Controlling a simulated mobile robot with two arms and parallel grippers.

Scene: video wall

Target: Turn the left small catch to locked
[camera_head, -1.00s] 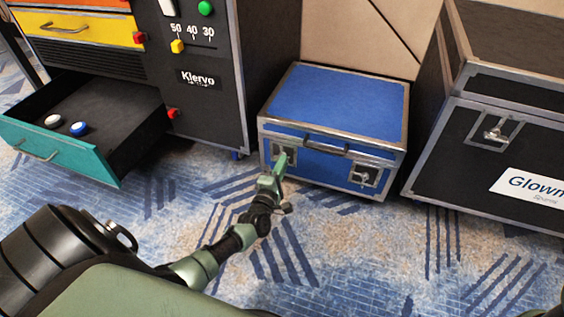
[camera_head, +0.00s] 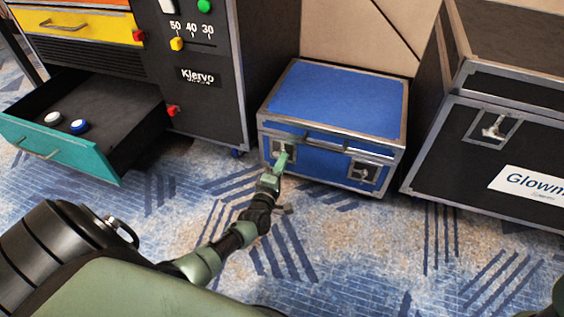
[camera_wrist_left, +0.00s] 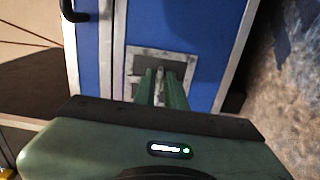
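The left small catch (camera_head: 277,149) is on the front of a blue case (camera_head: 335,98), at its left end. In the left wrist view its metal plate (camera_wrist_left: 146,62) shows just beyond my fingertips. My left gripper (camera_head: 283,158) reaches the catch from the front. In the left wrist view (camera_wrist_left: 160,82) its two green fingers stand close together, with a grey metal piece of the catch between them. The fingers hide most of this piece, so its exact angle is unclear. A second small catch (camera_head: 363,172) is at the case's right end. My right gripper is not in view.
A carry handle (camera_head: 325,141) sits between the two catches. An open teal drawer (camera_head: 60,152) with two round knobs inside juts out at left from a dark cabinet (camera_head: 200,110). A large black case (camera_head: 490,150) stands at right. The patterned carpet in front is clear.

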